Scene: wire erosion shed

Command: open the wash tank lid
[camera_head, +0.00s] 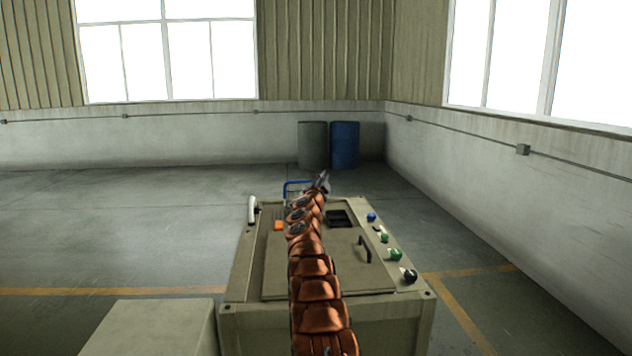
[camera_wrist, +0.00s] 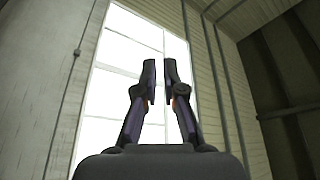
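The wash tank (camera_head: 240,290) is a beige box-shaped unit in front of me in the head view. Its lid (camera_head: 343,275) is a flat panel that lies closed on the top, with a dark curved handle (camera_head: 364,249) on its right part. My copper arm crosses over the lid and hides part of it. My gripper (camera_head: 323,177) is above the far edge of the tank, beyond the lid and apart from the handle. In the wrist view my gripper (camera_wrist: 160,70) points up toward a window, with a narrow gap between its fingers and nothing held.
Green, blue and black knobs (camera_head: 396,254) line the tank's right edge. A dark square opening (camera_head: 340,218), an orange block (camera_head: 278,225), a white upright piece (camera_head: 252,210) and a blue-framed item (camera_head: 296,187) are near the far end. A pale box (camera_head: 155,325) stands at front left.

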